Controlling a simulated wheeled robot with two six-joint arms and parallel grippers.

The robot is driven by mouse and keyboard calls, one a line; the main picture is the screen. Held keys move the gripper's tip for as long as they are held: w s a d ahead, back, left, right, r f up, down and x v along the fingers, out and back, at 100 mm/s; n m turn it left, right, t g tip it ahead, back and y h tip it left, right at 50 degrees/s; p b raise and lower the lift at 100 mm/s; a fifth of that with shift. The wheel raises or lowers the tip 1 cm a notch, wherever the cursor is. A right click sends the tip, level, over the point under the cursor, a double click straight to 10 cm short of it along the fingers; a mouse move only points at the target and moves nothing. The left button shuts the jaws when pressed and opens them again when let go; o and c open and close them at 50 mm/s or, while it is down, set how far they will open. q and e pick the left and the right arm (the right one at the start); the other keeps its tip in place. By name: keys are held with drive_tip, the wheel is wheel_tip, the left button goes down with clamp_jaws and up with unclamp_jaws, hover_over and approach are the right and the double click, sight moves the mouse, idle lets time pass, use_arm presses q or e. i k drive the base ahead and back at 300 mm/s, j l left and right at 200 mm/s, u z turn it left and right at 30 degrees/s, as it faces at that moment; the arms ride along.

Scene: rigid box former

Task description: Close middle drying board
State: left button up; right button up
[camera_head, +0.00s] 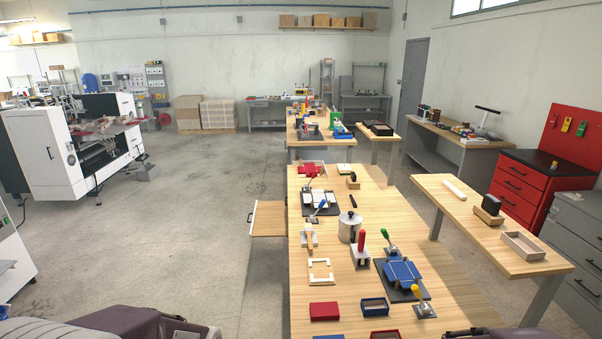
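A wooden pull-out board (269,220) sticks out from the left side of the long wooden workbench (334,268), around its middle. It has a pale front edge with a small dark handle on its left end. It is the only board I see pulled out, and the bench's side below is mostly hidden. Parts of my arms show at the bottom edge, on the left and right. The fingers of both grippers are out of the picture, so neither is seen near the board.
The bench carries a steel pot (350,227), a blue box blank on a dark former (403,273), a red box (324,311) and several tools. A narrower side table (484,225) stands to the right. The grey floor (205,235) left of the bench is clear.

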sight(269, 218)
drive_tip(key=j+z, duration=0.4)
drive_tip(key=j, duration=0.3)
drive_tip(key=j+z, duration=0.4)
drive_tip(key=j, duration=0.35)
drive_tip(key=k+j+z, duration=0.15)
drive_tip(key=j+z, duration=0.3)
drive_tip(key=j, duration=0.25)
drive_tip(key=i+j, duration=0.1)
drive_tip(key=j, duration=0.35)
drive_tip(key=i+j+u, duration=0.1)
drive_tip(key=j, duration=0.4)
drive_tip(key=i+j, duration=0.1)
drive_tip(key=j, duration=0.35)
drive_tip(key=j+u, duration=0.1)
drive_tip(key=u, duration=3.1)
drive_tip(key=i+l+u, duration=0.1)
drive_tip(key=u, duration=3.15)
drive_tip(key=l+u, duration=0.15)
drive_tip(key=u, duration=1.45)
drive_tip(key=k+u, duration=0.1)
drive_tip(key=u, duration=3.15)
drive_tip(key=j+u, duration=0.15)
drive_tip(key=u, duration=1.45)
